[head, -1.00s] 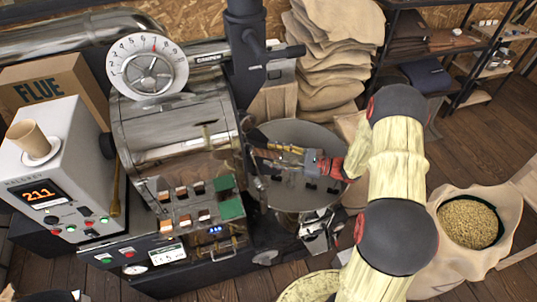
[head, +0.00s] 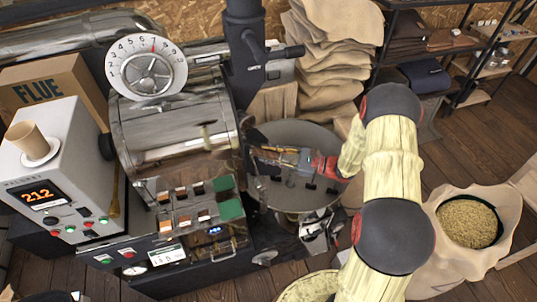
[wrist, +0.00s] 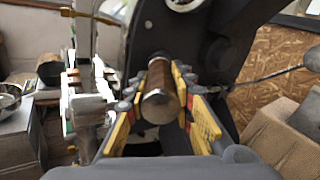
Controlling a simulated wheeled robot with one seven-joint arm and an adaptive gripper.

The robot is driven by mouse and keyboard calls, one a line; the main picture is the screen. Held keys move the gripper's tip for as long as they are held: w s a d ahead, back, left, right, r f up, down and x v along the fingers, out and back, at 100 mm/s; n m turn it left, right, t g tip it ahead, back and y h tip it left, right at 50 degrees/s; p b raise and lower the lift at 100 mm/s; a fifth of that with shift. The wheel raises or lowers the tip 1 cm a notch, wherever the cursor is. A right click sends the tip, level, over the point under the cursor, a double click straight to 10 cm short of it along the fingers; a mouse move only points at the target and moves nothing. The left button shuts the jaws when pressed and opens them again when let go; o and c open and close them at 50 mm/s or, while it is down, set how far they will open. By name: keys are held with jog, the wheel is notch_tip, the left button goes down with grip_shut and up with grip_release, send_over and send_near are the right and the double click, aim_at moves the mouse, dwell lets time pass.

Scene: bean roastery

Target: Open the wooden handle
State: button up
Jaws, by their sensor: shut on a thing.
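The wooden handle (wrist: 160,95) is a brown rounded cylinder with its end facing the wrist camera, in the middle of the wrist view. My gripper (wrist: 160,82) has yellow-padded fingers on both sides of it and is shut on it. In the head view my gripper (head: 268,160) reaches in from the right to the front of the roaster (head: 175,125), above the round cooling tray (head: 300,135). In that view the fingers largely hide the handle. How far the handle is turned cannot be told.
A sack of beans (head: 468,220) stands at the right. A grey display box (head: 45,170) with a paper cup stands at the left.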

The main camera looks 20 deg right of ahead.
grip_shut()
jog(key=v, duration=1)
jog(key=shift+d, duration=0.2)
jog(key=shift+s, duration=0.1)
jog(key=o, duration=0.7)
grip_release()
jog(key=shift+o, duration=0.3)
jog(key=v, duration=1.2)
